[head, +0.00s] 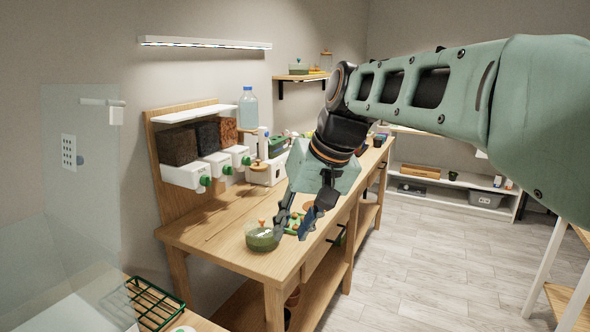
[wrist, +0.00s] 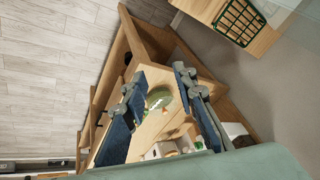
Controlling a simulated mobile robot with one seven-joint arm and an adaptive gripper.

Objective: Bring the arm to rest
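My arm reaches in from the right in the head view. My gripper (head: 304,222) hangs over the front edge of the wooden bench, pointing down. In the wrist view my gripper (wrist: 158,100) shows two blue-padded fingers spread apart with nothing held between them. A round green container (head: 262,236) with an orange knob stands on the bench just left of the fingers; it also shows between the fingers in the wrist view (wrist: 159,98). Whether the fingers touch anything is hard to tell, but they look clear of it.
The wooden bench (head: 215,240) carries dispensers with green knobs (head: 205,181) at its back. A green wire rack (head: 155,302) lies at the lower left, beside a glass panel. Low shelving (head: 440,185) stands at the far wall. The floor (head: 430,255) right of the bench is clear.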

